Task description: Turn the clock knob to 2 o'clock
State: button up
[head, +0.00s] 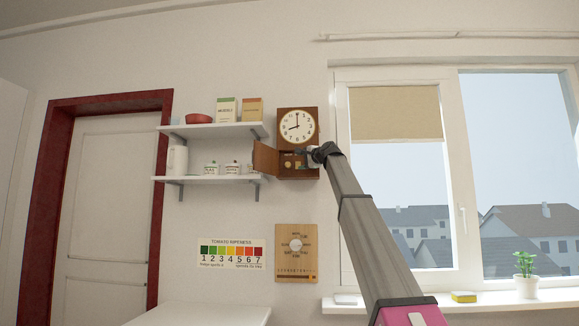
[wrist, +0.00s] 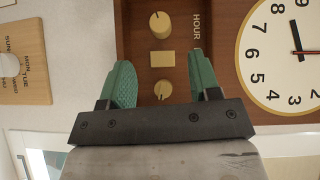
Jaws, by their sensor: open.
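The wooden wall clock (head: 297,125) has a white dial. Its short hand points near 8 and its long hand near 12. In the wrist view the dial (wrist: 262,85) lies sideways at the right. Below the dial, the compartment (wrist: 180,60) holds two round knobs. One knob (wrist: 160,25) is at the top of the wrist view, beside the word HOUR. The other knob (wrist: 163,90) is between the bases of my fingers. My gripper (wrist: 160,58) is open at the compartment, a small yellow plate between its tips. In the head view my gripper (head: 312,154) hides part of the compartment.
The clock's small door (head: 265,158) stands open to the left. Shelves (head: 214,130) with boxes and jars are left of it. A wooden weekday dial board (head: 296,252) hangs below, also in the wrist view (wrist: 25,60). A window with a sill is at the right.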

aim_at(288, 164)
jog(key=x, duration=0.9)
jog(key=shift+w+a, duration=0.1)
jog(key=shift+w, duration=0.05)
jog(key=c, duration=0.9)
